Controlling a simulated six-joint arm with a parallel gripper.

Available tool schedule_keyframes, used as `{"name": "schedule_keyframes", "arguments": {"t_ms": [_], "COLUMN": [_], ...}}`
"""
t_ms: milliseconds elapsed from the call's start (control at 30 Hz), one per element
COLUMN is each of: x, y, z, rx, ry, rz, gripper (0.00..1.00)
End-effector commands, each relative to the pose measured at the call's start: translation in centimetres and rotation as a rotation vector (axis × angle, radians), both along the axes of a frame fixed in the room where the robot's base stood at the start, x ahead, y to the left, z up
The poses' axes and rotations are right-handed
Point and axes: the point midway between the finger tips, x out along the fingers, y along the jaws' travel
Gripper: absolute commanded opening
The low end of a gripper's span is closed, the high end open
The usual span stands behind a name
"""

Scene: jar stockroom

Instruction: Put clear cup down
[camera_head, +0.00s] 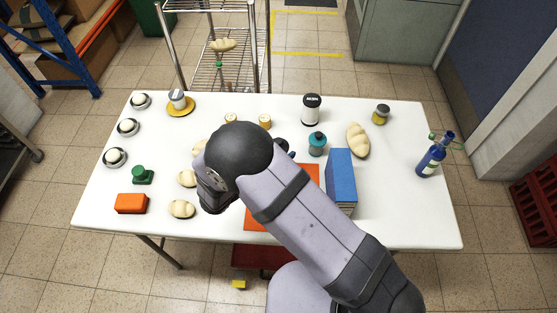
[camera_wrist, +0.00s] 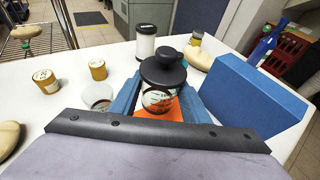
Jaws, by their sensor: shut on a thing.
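The clear cup (camera_wrist: 158,101) has a glass body and a black knobbed lid. It is upright between the blue fingers of my gripper (camera_wrist: 162,88), which is shut on it. Orange shows behind and below its glass. In the head view my arm hides most of the gripper and cup; a dark bit of the lid (camera_head: 281,144) shows. I cannot tell whether the cup's base touches anything.
An orange mat (camera_head: 253,221) lies under my arm, beside a blue box (camera_head: 341,178). A teal jar (camera_head: 317,144), a black-lidded white jar (camera_head: 311,109) and bread (camera_head: 358,140) stand beyond. A small glass (camera_wrist: 98,97) is left of my fingers. The right table end is mostly clear.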

Motion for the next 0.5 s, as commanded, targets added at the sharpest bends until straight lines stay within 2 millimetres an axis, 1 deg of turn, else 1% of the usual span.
{"name": "schedule_keyframes", "arguments": {"t_ms": [100,200,500], "x": [0.0,0.0,0.1], "y": [0.0,0.0,-0.3], "z": [1.0,1.5,1.9], "rx": [0.001,0.001,-0.002], "ry": [-0.001,-0.001,0.001], "rz": [0.000,0.000,-0.006], "gripper": [0.21,0.21,0.21]}}
